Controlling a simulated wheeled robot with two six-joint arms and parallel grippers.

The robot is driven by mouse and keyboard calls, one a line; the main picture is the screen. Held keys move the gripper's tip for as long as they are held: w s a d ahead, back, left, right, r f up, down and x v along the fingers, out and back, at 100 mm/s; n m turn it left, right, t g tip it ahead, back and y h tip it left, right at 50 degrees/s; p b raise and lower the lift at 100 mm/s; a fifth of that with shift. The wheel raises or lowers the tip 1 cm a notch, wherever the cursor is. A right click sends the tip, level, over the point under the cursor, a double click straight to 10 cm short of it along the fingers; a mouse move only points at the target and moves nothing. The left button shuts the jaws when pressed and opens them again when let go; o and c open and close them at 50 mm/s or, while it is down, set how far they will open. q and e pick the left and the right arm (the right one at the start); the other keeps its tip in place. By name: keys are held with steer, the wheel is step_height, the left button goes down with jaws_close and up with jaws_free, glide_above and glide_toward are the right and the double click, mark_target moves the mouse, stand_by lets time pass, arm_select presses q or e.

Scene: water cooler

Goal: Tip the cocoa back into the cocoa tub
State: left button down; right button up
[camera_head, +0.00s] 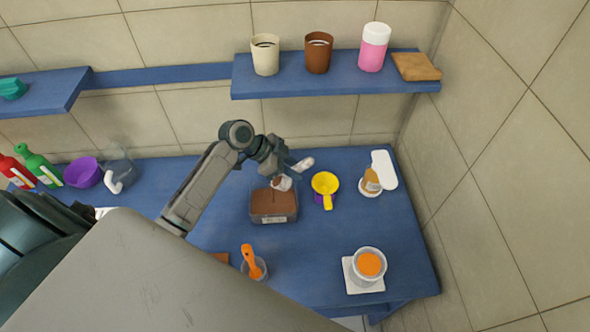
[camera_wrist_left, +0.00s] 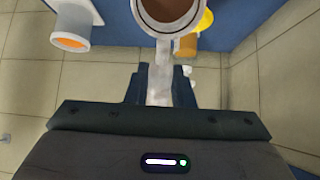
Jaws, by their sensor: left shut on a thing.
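The cocoa tub (camera_head: 273,218) is a clear rectangular container with brown powder inside, standing on the blue counter. My left gripper (camera_head: 275,168) is at the tub's far edge, shut on the pale handle of a scoop (camera_head: 281,184). The scoop's bowl is small in the head view, over the back right part of the tub. In the left wrist view the handle (camera_wrist_left: 160,80) runs between the fingers, and the round bowl (camera_wrist_left: 168,10) shows brown cocoa inside, cut by the top edge. I cannot tell its exact tilt. My right gripper is not in view.
A yellow scoop (camera_head: 325,183) on a purple one sits right of the tub. A glass with an orange spoon (camera_head: 252,265) stands in front. A cup with orange content (camera_head: 370,264) stands front right. A shelf (camera_head: 335,85) holds canisters above. Counter between tub and cup is clear.

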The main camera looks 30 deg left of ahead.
arm_select(q)
steer(key=shift+a, duration=0.1)
stand_by(0.4)
steer(key=shift+s+a+h+b, duration=0.1)
steer(key=shift+a+h+b, duration=0.05)
steer(key=shift+h+b, duration=0.25)
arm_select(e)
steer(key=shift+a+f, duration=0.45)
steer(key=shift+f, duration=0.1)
arm_select(q)
steer(key=shift+r+t, duration=0.15)
steer(key=shift+t, duration=0.15)
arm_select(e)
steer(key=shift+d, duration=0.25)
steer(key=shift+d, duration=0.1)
